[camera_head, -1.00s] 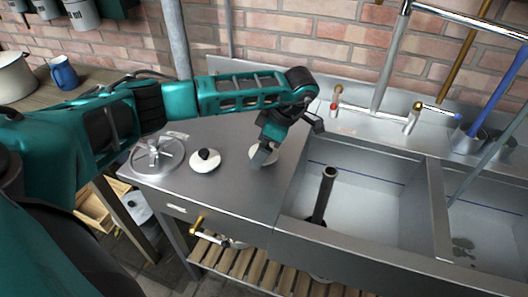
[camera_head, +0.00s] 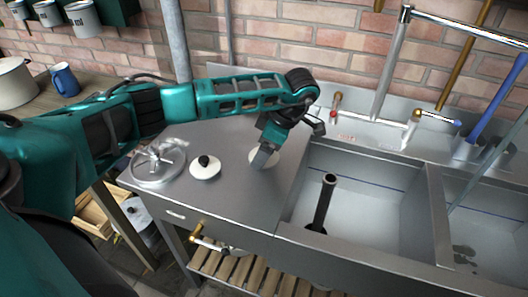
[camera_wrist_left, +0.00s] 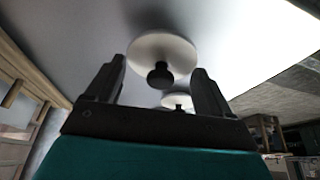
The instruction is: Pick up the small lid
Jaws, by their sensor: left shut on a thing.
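The small lid (camera_head: 254,154) is a white disc on the steel worktop, partly hidden by my left gripper (camera_head: 263,161) in the head view. In the left wrist view the lid (camera_wrist_left: 145,52) shows its black knob and lies between the two fingers of my left gripper (camera_wrist_left: 160,72). My right gripper is not in view.
A sink basin (camera_head: 365,200) with an upright dark pipe (camera_head: 323,203) opens to the right. A tap (camera_head: 390,75) stands behind it, and a brick wall closes the back.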

